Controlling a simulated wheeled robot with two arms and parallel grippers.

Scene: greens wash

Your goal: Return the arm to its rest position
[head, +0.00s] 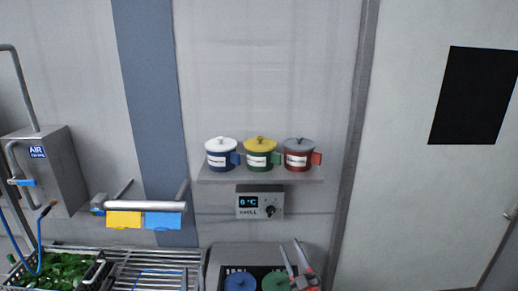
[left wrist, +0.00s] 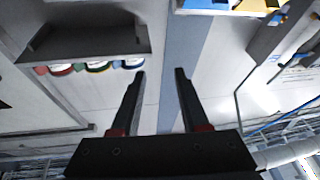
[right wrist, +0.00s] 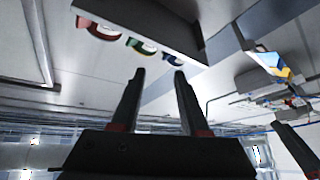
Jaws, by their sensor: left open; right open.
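My left gripper (head: 97,268) shows at the bottom left of the head view, in front of the greens, and is only partly in frame. In the left wrist view its two fingers (left wrist: 159,73) stand apart with nothing between them. My right gripper (head: 291,246) shows at the bottom of the head view, in front of the lower pots. In the right wrist view its fingers (right wrist: 159,72) are also apart and empty. Most of both arms is out of the head view.
A wall shelf (head: 260,181) holds a blue pot (head: 220,161), a green pot (head: 258,160) and a red pot (head: 298,162). Below are a control box (head: 260,202), a metal rack (head: 160,260) and leafy greens (head: 62,268). A metal AIR box (head: 48,170) is at left.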

